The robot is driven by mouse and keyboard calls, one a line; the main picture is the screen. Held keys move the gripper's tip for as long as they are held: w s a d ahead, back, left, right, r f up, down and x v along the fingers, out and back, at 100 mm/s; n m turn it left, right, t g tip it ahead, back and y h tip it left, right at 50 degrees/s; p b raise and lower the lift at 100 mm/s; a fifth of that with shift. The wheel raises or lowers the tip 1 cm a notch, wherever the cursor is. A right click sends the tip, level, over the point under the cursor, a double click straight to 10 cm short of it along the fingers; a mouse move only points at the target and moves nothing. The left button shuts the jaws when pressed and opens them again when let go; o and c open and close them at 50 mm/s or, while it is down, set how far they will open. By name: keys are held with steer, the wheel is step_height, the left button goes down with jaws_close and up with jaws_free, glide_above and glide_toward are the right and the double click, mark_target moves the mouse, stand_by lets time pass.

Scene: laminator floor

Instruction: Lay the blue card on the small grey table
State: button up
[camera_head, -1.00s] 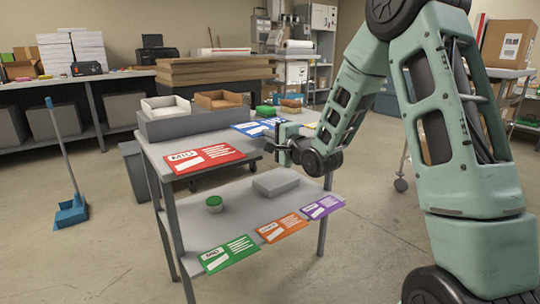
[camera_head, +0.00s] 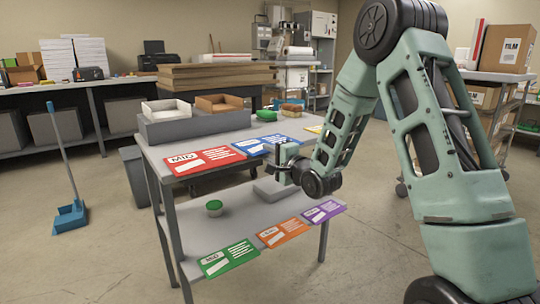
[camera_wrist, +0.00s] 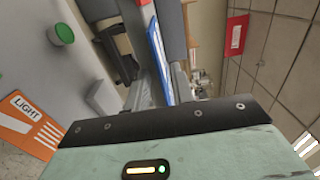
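The blue card (camera_head: 252,149) is at the front edge of the upper shelf of a grey two-level stand (camera_head: 180,150), just right of the red card (camera_head: 203,159). My gripper (camera_head: 285,153) is at its right end and appears shut on it. In the wrist view the blue card (camera_wrist: 157,52) is seen nearly edge-on, as a thin strip running out from between the fingers (camera_wrist: 168,88). Part of the card is hidden by my gripper.
The lower shelf holds a green-lidded jar (camera_head: 214,208), a grey block (camera_head: 276,188), and green (camera_head: 229,259), orange (camera_head: 283,233) and purple (camera_head: 323,211) cards. Trays (camera_head: 165,106) stand at the upper shelf's back. A blue dustpan (camera_head: 71,219) is on the floor. Floor in front is clear.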

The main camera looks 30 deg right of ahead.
steer(key=s, duration=0.8)
steer(key=s+a+f+n+g+y, duration=0.1)
steer(key=s+a+f+n+g, duration=0.15)
steer(key=a+n, duration=0.35)
steer(key=s+a+f+n+g+y, duration=0.1)
steer(key=s+a+n+g, duration=0.25)
steer(key=a, duration=0.55)
steer(key=s+a+f+n+g, duration=0.2)
steer(key=a+n+g, duration=0.2)
steer(key=a, duration=0.3)
steer(key=s+a+n+g, duration=0.2)
steer(key=s+n, duration=0.2)
steer(key=s, duration=0.3)
steer(key=s+a+n+g+h, duration=0.1)
steer(key=s+a+n+g, duration=0.1)
steer(key=s, duration=0.6)
steer(key=s+a+r+n+g+h, duration=0.1)
steer(key=s+a+n+g, duration=0.1)
steer(key=s+n+g, duration=0.2)
steer(key=s+n+p, duration=0.1)
steer(key=s+n, duration=0.1)
steer(key=s, duration=0.2)
steer(key=shift+s+a, duration=0.2)
steer(key=shift+a, duration=0.2)
steer(key=shift+r, duration=0.15)
